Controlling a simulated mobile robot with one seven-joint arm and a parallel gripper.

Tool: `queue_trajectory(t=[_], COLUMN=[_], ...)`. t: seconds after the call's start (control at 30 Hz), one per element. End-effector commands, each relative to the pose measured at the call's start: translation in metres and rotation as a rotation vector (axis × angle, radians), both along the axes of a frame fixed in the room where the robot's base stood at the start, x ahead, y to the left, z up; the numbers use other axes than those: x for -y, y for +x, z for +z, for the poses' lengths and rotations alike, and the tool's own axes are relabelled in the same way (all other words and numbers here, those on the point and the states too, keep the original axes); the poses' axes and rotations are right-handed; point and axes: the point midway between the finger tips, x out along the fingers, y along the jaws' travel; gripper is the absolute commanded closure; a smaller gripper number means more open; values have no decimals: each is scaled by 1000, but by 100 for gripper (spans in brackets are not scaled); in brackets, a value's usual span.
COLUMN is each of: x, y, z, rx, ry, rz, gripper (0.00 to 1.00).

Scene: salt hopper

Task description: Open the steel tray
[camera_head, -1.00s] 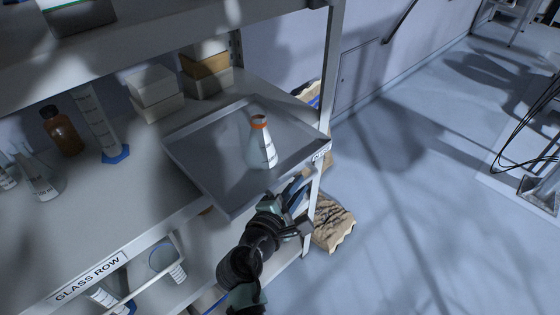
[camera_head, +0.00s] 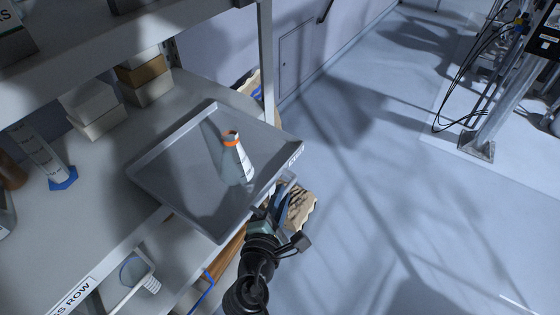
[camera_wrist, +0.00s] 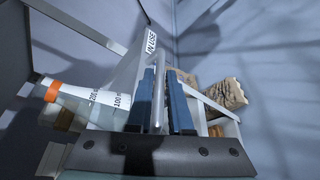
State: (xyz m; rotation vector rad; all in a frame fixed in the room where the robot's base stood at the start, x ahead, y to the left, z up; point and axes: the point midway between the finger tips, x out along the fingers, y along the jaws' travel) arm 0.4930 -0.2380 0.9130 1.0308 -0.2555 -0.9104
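The steel tray (camera_head: 178,188) is a shallow grey metal tray on the shelf, with its front part jutting out past the shelf edge. A conical flask (camera_head: 236,165) with an orange rim stands upright on it; it shows sideways in the wrist view (camera_wrist: 82,96). My gripper (camera_head: 281,196) is at the tray's front edge, near the white label (camera_head: 296,154). In the wrist view, its blue fingers (camera_wrist: 158,90) are on either side of the tray's metal handle bar (camera_wrist: 157,100), closed on it.
Boxes (camera_head: 145,80) and a measuring cylinder (camera_head: 45,160) stand on the shelf left of the tray. A shelf post (camera_head: 266,70) rises behind the tray. A torn sack (camera_head: 300,212) lies low beside the rack.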

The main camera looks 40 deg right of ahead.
Motion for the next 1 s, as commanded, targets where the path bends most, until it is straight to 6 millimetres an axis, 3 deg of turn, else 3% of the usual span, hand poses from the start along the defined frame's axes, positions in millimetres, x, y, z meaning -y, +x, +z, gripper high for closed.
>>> queue_trajectory(t=[0.03, 0.13, 0.53, 1.0], x=[0, 0, -7, -79], y=[0, 0, -5, -64], z=[-1, 0, 2, 21], rx=[-2, 0, 0, -2], ry=[0, 0, -1, 1], rz=[1, 0, 1, 4], gripper=[71, 55, 55, 55])
